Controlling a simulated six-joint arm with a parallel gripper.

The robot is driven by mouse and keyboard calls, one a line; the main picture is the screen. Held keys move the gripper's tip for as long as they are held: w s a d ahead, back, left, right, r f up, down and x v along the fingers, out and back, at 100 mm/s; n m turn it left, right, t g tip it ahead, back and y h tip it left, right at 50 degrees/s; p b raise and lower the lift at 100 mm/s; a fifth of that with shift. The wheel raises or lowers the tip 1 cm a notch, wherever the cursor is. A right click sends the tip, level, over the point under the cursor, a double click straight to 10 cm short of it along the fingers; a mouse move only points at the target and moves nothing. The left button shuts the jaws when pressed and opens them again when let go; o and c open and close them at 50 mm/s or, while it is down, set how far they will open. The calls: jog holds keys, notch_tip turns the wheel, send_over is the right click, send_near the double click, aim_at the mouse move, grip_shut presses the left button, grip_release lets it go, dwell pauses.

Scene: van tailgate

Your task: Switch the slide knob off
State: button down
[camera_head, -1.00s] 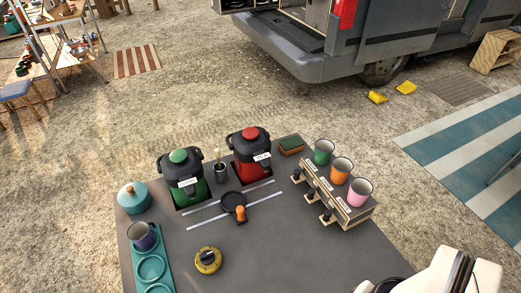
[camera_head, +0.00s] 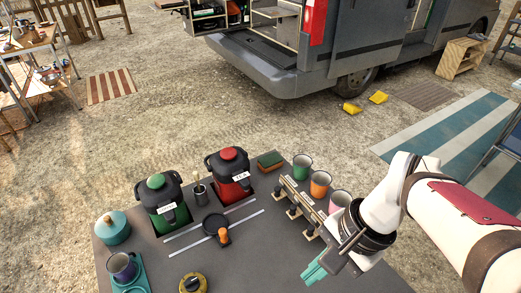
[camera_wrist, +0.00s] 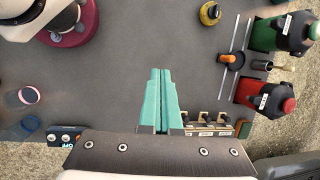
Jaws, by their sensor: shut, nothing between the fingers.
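My gripper (camera_head: 314,272) has teal fingers, shut and empty, above the right part of the grey tabletop. The fingers (camera_wrist: 160,72) point out over bare tabletop in the wrist view. A small blue box (camera_wrist: 66,136) with white "OFF" lettering and pale round parts sits at the lower left of the wrist view, left of the fingers and apart from them. Its slide knob and setting are too small to make out. I cannot see the box in the head view.
A wooden rack (camera_head: 297,208) with cups stands near my arm. A yellow dial (camera_head: 193,284) is at the front. The middle tabletop is clear.

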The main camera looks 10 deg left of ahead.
jog(key=w+a+f+m+y, duration=0.1)
jog(key=w+a+f+m, duration=0.1)
jog(key=w, duration=0.4)
jog(key=w+a+f+m+g+y, duration=0.1)
jog(key=w+a+f+m+y, duration=0.1)
jog(key=w+a+f, duration=0.2)
jog(key=w+a+f+m+y, duration=0.1)
jog(key=w+a+f+m, duration=0.1)
jog(key=w+f, duration=0.4)
jog(key=w+a, duration=0.1)
jog(key=w, duration=0.2)
jog(key=shift+w+f+g+y, duration=0.3)
jog(key=shift+w+f, duration=0.05)
jog(key=shift+w, duration=0.05)
jog(key=shift+a+f, duration=0.1)
jog(key=x, duration=0.9)
jog(key=shift+s+a+f, duration=0.15)
jog(key=shift+f, duration=0.2)
jog(key=a, duration=0.2)
jog(key=shift+s+a, duration=0.3)
jog(key=shift+s, duration=0.1)
jog(key=shift+s+a, duration=0.15)
jog(key=shift+a, duration=0.5)
jog(key=s+a, duration=0.8)
jog(key=shift+s+a, duration=0.15)
jog(key=shift+s, duration=0.05)
